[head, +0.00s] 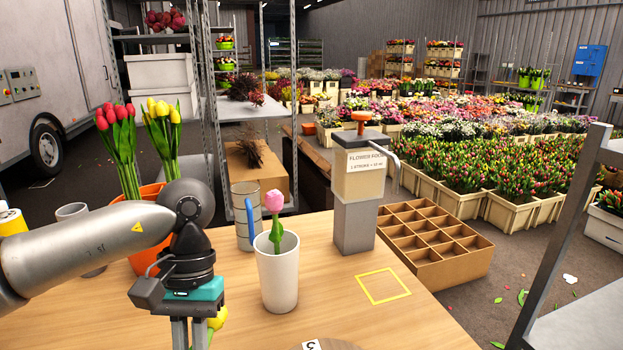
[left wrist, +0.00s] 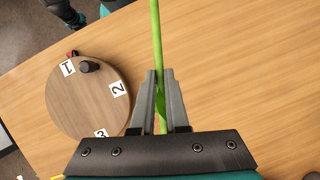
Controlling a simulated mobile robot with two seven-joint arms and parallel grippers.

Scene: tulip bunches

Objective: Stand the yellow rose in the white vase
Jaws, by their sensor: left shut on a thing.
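The white vase (head: 277,280) stands upright on the wooden table with a pink tulip (head: 274,203) in it. My left gripper is at the lower left of the head view, left of the vase and near the bottom edge, its fingertips cut off there. A yellow bloom (head: 217,318) shows beside its fingers, partly hidden. In the left wrist view my left gripper (left wrist: 160,78) is shut on a green stem (left wrist: 156,35); the bloom is outside that view. The flower is apart from the vase. My right gripper is in neither view.
A round wooden board (left wrist: 88,88) with number labels lies on the table. Behind the vase stand a clear jug (head: 244,215) and a flower food dispenser (head: 357,190). An orange pot (head: 148,258) holds red and yellow tulips. A yellow outlined square (head: 383,287) on the right is empty.

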